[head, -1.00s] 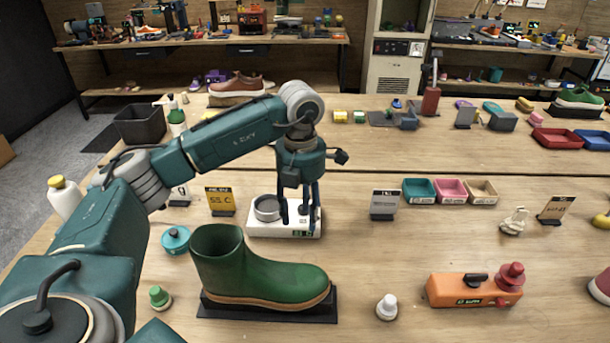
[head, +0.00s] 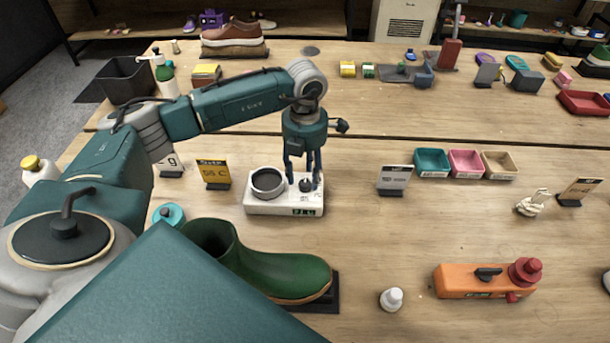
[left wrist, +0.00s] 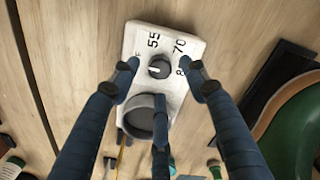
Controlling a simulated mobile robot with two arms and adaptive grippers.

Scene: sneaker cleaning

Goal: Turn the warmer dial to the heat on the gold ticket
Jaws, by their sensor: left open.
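The warmer (head: 256,208) is a white box on the table with a round grey cup well (head: 268,184) and a dark dial (head: 306,185). The dial (left wrist: 160,66) has a white pointer mark turned to the left in the left wrist view; 55 and 70 are printed around it, with other marks partly hidden. Its small green display is too small to read. The gold ticket (head: 213,172) stands left of the warmer and reads 55 C. My left gripper (head: 304,178) is open, pointing down, with its fingers spread around the dial; contact cannot be told. My right gripper is not in view.
A green boot (head: 285,272) on a dark stand is in front of the warmer, partly covered by my arm. A grey card (head: 395,179) stands to the right, with small trays (head: 432,161) behind it. An orange device (head: 455,282) is at front right. The table between is clear.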

